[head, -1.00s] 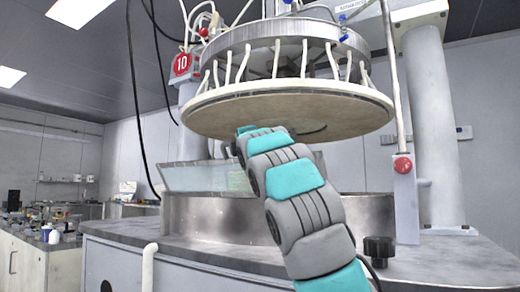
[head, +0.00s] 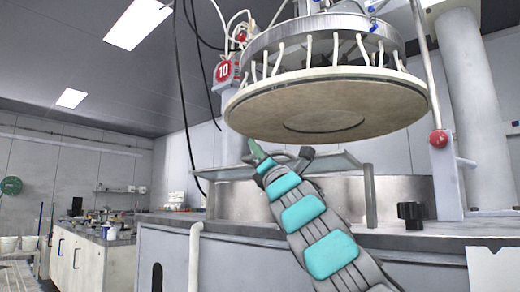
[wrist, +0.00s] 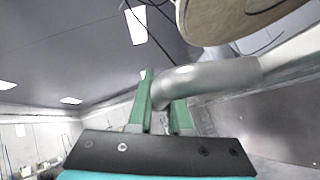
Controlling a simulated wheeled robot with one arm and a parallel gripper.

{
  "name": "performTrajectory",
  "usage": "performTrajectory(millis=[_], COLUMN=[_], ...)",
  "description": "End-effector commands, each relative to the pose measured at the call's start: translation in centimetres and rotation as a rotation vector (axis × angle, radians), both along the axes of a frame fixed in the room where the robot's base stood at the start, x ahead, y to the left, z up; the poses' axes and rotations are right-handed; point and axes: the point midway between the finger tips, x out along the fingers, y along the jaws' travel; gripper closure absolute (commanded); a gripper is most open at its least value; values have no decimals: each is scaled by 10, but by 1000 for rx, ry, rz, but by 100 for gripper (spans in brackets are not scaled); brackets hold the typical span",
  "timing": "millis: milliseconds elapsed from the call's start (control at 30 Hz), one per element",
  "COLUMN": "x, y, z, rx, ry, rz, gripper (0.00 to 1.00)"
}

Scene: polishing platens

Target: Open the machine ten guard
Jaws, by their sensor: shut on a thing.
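Machine ten carries a red "10" sign (head: 222,72) at its upper left. Its guard (head: 338,161) is a thin pale panel under the round upper plate, seen nearly edge-on above the metal basin wall. My gripper (head: 258,151) is at the guard's left part, with my arm reaching up from below. In the wrist view my gripper's green fingers (wrist: 162,92) are shut on a grey bent tubular handle (wrist: 215,78). The head view does not show the grip clearly, as my wrist covers part of the guard.
The round upper plate (head: 325,105) hangs close above the guard and my wrist. A black knob (head: 411,214) stands on the machine top at right. A red button (head: 438,139) is on a post. A cluttered bench (head: 95,245) stands at far left.

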Motion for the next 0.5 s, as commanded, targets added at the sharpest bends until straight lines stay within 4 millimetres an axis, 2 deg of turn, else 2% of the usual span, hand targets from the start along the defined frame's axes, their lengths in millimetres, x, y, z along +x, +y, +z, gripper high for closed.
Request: performTrajectory(millis=[200, 500], x=[-2, -3], y=[1, 2], z=[-11, -13], rx=[1, 1], ry=[0, -1], rz=[1, 3], gripper=[100, 100])
